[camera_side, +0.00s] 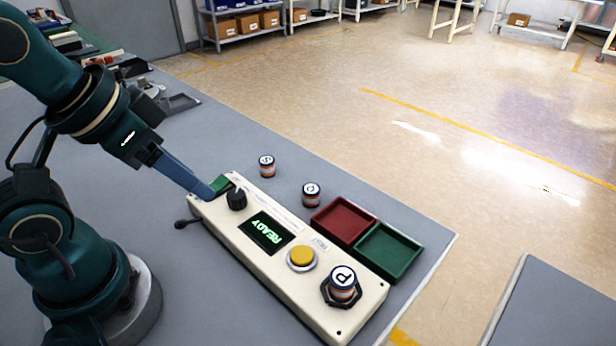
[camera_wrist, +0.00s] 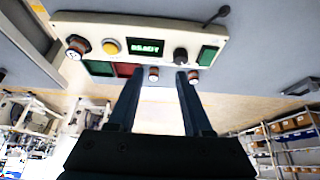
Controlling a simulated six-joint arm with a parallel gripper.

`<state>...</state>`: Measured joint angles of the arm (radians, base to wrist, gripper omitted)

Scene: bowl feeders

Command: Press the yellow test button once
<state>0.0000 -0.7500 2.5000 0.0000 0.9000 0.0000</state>
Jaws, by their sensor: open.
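The yellow test button (camera_side: 302,257) sits in a round metal collar on a cream control box (camera_side: 222,222). It also shows in the wrist view (camera_wrist: 111,46), left of the display. The display (camera_side: 267,231) glows green with the word READY. My gripper (camera_side: 208,190) is over the far left end of the box, near the green switch (camera_side: 221,184) and black knob (camera_side: 236,199), well apart from the button. In the wrist view my two fingers (camera_wrist: 160,76) are spread with nothing between them. Whether a fingertip touches the box is unclear in the side view.
A capped cylinder marked P (camera_side: 343,283) stands in a holder at the box's near right end. Two similar cylinders (camera_side: 267,166) (camera_side: 311,194) stand behind the box. A red tray (camera_side: 343,220) and a green tray (camera_side: 388,252) sit behind it. Tools lie at the back left.

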